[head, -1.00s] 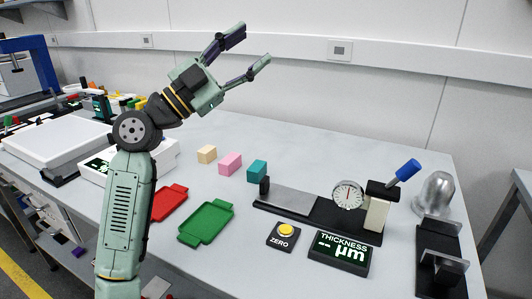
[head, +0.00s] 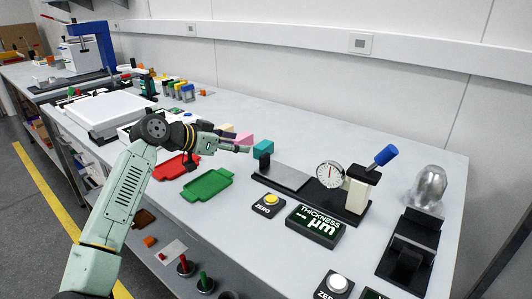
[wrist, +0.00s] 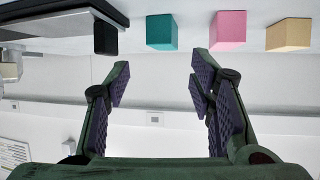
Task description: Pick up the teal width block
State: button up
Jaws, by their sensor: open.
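The teal width block (head: 263,147) stands on the bench, just left of the thickness gauge. In the wrist view, which is upside down, the teal block (wrist: 161,32) is beyond the fingertips, between their lines and apart from them. My gripper (head: 240,143) is open and empty, reaching right toward the blocks at low height. Its two spread fingers show in the wrist view (wrist: 160,82). A pink block (head: 243,138) is partly hidden behind the gripper in the head view. A beige block (wrist: 288,34) stands beyond the pink one.
The thickness gauge with its dial (head: 330,174) and dark base is right of the teal block. A red tray (head: 176,167) and green tray (head: 208,186) lie in front. The zero button (head: 271,200) and thickness display (head: 313,226) are nearer. Bare bench lies behind the blocks.

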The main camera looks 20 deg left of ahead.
aim_at(262, 145)
jog(key=p+x, duration=0.1)
jog(key=x, duration=0.4)
jog(key=shift+w+d, duration=0.1)
jog(key=shift+w, duration=0.1)
jog(key=p+x, duration=0.2)
jog(key=x, duration=0.2)
jog(key=shift+w, duration=0.4)
jog(key=shift+w+d+f, duration=0.15)
jog(key=shift+w+f, duration=0.05)
jog(key=shift+w, duration=0.05)
grip_shut()
